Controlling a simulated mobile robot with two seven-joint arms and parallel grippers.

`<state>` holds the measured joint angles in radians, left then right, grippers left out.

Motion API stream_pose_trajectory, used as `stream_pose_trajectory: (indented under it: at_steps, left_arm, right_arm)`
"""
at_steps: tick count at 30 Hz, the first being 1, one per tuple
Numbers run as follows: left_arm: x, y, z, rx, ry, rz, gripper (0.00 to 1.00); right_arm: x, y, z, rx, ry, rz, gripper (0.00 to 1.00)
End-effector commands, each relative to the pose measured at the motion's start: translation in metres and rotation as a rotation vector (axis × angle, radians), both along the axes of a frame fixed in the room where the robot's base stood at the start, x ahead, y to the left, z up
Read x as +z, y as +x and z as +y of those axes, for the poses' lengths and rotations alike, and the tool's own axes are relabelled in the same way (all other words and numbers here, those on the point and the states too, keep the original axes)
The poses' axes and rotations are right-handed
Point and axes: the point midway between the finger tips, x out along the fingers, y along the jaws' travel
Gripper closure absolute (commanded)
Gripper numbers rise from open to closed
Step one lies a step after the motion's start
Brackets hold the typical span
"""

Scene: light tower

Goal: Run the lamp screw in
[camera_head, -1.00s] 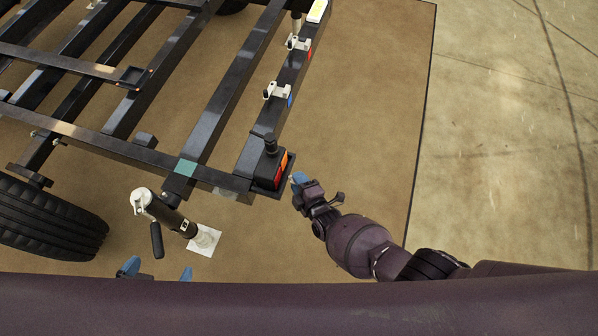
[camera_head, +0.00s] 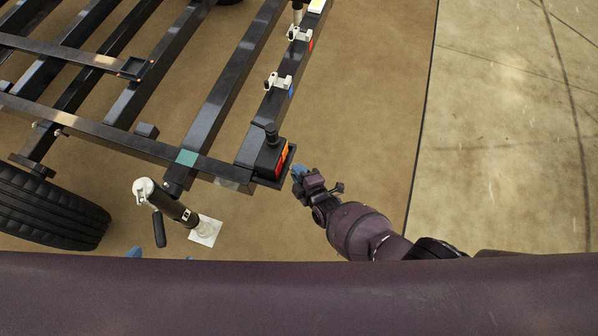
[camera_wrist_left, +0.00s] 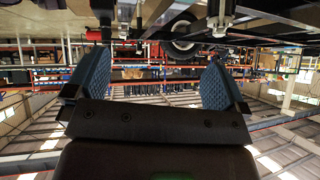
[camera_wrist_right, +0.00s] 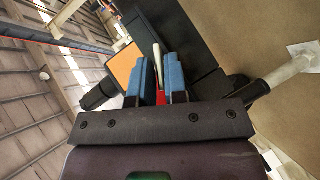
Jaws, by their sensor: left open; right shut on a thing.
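The lamp (camera_head: 272,155) is a dark box with an orange and red lens at the corner of the black trailer frame. My right gripper (camera_head: 299,172) is at the lens side of the lamp.
The black trailer frame (camera_head: 225,95) takes up the upper left, with a tyre (camera_head: 45,212) and a jack leg (camera_head: 175,208) on a white plate (camera_head: 205,231). White clamps (camera_head: 279,81) sit along the rear beam. The floor to the right is clear.

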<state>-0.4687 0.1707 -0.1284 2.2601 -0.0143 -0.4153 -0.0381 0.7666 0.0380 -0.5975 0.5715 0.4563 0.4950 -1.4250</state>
Motion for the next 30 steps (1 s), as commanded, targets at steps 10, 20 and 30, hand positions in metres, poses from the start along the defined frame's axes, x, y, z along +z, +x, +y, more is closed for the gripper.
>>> stream_pose_trajectory:
  at_steps: [10, 20, 30]
  left_arm:
    - [-0.001, -0.004, 0.003, 0.019, -0.014, 0.015, 0.0]
    - [-0.005, -0.01, 0.004, 0.023, -0.012, 0.031, 0.0]
    - [-0.003, -0.005, 0.002, 0.017, -0.01, 0.019, 0.0]
  right_arm:
    - [0.005, 0.004, -0.003, 0.0, 0.071, 0.231, 1.0]
    - [0.003, 0.004, -0.003, 0.001, 0.13, 0.414, 1.0]
    - [0.004, 0.004, -0.004, -0.002, 0.16, 0.502, 1.0]
